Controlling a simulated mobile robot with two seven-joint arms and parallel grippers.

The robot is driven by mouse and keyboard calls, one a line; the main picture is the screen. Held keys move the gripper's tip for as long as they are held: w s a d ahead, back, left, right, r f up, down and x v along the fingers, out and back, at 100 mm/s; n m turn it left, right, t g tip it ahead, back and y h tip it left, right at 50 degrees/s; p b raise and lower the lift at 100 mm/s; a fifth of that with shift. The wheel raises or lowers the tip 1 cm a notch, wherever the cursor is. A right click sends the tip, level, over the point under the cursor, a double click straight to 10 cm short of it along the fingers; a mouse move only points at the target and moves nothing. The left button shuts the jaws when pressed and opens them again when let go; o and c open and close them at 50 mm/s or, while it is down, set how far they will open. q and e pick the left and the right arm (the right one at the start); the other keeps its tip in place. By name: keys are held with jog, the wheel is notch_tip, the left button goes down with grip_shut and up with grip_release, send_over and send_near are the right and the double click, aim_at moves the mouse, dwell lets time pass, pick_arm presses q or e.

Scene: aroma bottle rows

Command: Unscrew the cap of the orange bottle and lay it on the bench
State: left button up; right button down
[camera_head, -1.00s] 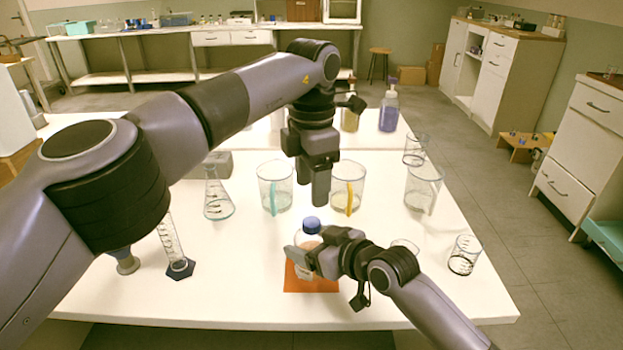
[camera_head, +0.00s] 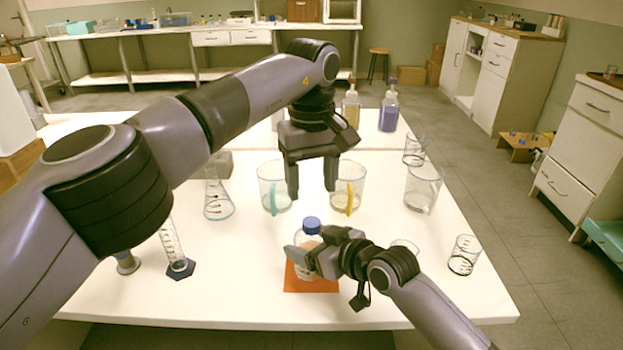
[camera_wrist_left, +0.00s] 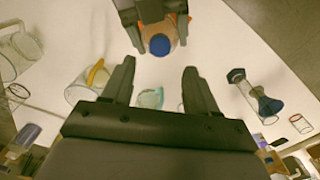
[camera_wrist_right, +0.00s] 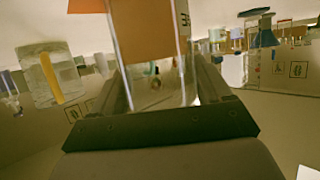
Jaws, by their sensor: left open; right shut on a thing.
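The orange bottle (camera_head: 305,243) stands upright on an orange mat (camera_head: 312,287), with its blue cap (camera_head: 312,224) on top. My right gripper (camera_head: 303,262) is shut on the bottle body from the right, below the cap. In the right wrist view the clear bottle wall with an orange patch (camera_wrist_right: 150,40) fills the space between the fingers. My left gripper (camera_head: 311,190) is open and empty, pointing down above the cap, apart from it. In the left wrist view the cap (camera_wrist_left: 159,45) shows beyond the spread fingers, roughly centred between them.
Two beakers (camera_head: 274,188) (camera_head: 348,186) stand just behind the bottle, near the left fingers in the picture. A flask (camera_head: 217,197) and a cylinder (camera_head: 175,250) stand to the left. A small beaker (camera_head: 464,255) stands at right. The white bench (camera_head: 240,295) is clear left of the mat.

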aim_at(312, 222)
pick_arm(q)
jog(key=m, duration=0.4)
jog(key=shift+f, duration=4)
grip_shut()
